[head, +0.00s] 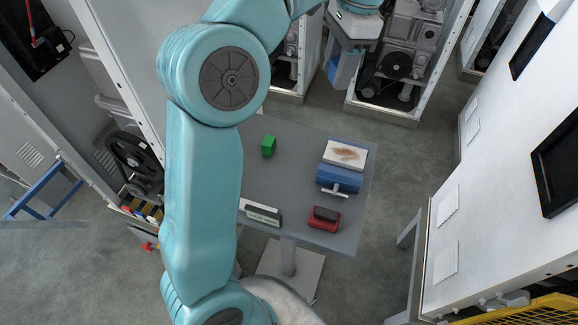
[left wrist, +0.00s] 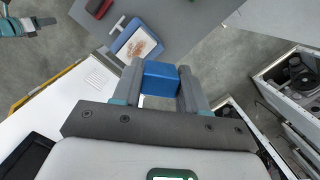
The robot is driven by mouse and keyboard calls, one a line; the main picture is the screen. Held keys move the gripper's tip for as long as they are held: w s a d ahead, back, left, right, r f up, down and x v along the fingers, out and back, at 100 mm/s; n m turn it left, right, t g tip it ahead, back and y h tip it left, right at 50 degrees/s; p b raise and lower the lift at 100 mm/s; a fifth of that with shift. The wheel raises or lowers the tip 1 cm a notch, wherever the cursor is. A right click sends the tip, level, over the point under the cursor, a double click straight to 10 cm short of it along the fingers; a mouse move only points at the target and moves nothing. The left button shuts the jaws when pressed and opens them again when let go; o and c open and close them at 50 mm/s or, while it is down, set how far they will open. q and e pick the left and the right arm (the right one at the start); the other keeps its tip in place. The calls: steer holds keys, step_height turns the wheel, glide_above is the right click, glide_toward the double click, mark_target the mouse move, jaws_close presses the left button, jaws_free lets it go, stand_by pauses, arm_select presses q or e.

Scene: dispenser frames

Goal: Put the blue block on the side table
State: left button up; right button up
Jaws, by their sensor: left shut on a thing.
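The blue block (head: 343,70) is held beyond the far edge of the side table. In the left wrist view the blue block (left wrist: 160,79) sits between both fingers. My left gripper (head: 350,45), in the left wrist view (left wrist: 160,88), is shut on it. The grey side table (head: 290,165) stands in the middle of the head view, its top also showing in the left wrist view (left wrist: 195,25). At the upper left of the left wrist view is a teal arm end (left wrist: 20,26), likely my right one; its jaws are too small to judge.
A green block (head: 269,146) stands on the table's far side. A blue holder (head: 339,179) with a stained white top, a red stamp-like object (head: 325,218) and a small sign (head: 262,213) lie on the right and front. The centre is bare. Machine cabinets stand behind.

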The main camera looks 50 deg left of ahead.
arm_select(q)
steer(key=n+b, duration=0.1)
steer(key=n, duration=0.1)
glide_above(300, 149)
step_height(300, 149, down, 4)
steer(key=f+b, duration=0.3)
steer(key=f, duration=1.1)
steer(key=shift+w+f, duration=0.15)
steer(key=shift+w, duration=0.05)
step_height(300, 149, down, 5)
steer(key=shift+b, duration=0.4)
steer(key=shift+d, duration=0.1)
steer(key=shift+f, duration=0.1)
steer(key=o, duration=1.1)
